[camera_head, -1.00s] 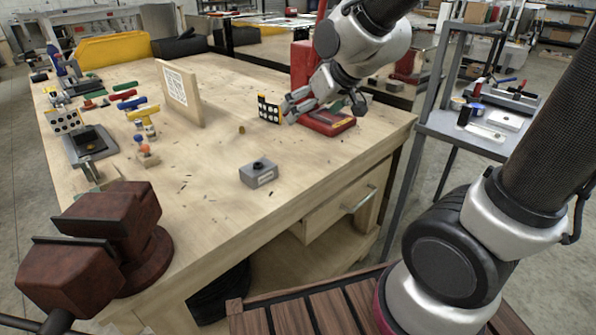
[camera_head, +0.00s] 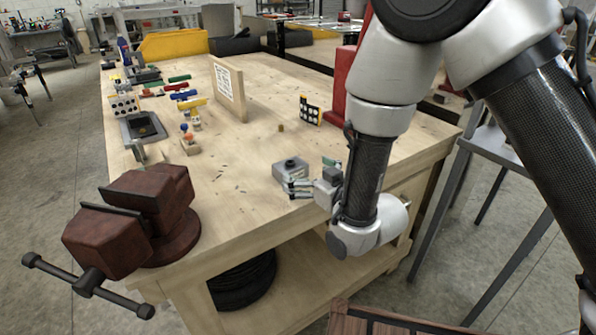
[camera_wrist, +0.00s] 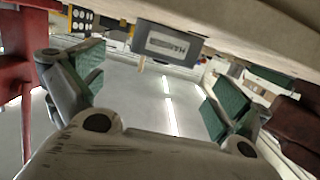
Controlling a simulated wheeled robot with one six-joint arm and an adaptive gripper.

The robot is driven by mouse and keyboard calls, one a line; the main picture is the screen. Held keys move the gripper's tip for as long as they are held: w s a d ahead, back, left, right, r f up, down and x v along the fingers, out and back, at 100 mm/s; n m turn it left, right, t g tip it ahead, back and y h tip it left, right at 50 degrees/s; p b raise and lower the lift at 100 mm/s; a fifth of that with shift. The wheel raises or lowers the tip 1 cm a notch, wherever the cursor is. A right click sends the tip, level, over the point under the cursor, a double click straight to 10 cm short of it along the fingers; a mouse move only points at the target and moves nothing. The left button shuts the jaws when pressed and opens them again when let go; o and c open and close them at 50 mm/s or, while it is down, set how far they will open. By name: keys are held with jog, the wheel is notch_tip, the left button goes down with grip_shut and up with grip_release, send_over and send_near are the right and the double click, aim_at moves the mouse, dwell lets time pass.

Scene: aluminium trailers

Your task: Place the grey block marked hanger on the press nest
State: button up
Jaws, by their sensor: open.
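My gripper (camera_head: 292,189) is open, low at the bench's front edge, just in front of the block. Its green-padded fingers (camera_wrist: 150,90) are spread with nothing between them. The red press (camera_head: 347,85) stands at the back right of the bench; its nest is hidden behind my arm in the head view.
A dark red vise (camera_head: 150,205) is at the bench's front left corner. A checkered marker plate (camera_head: 310,110) and an upright board with a printed code (camera_head: 229,88) stand further back. Several coloured tools lie at left. The bench top (camera_head: 245,195) between vise and block is mostly clear.

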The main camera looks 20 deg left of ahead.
aim_at(293, 166)
jog(key=x, duration=0.5)
jog(key=shift+a+f, duration=0.1)
jog(key=shift+f, duration=0.15)
jog(key=c, duration=1.5)
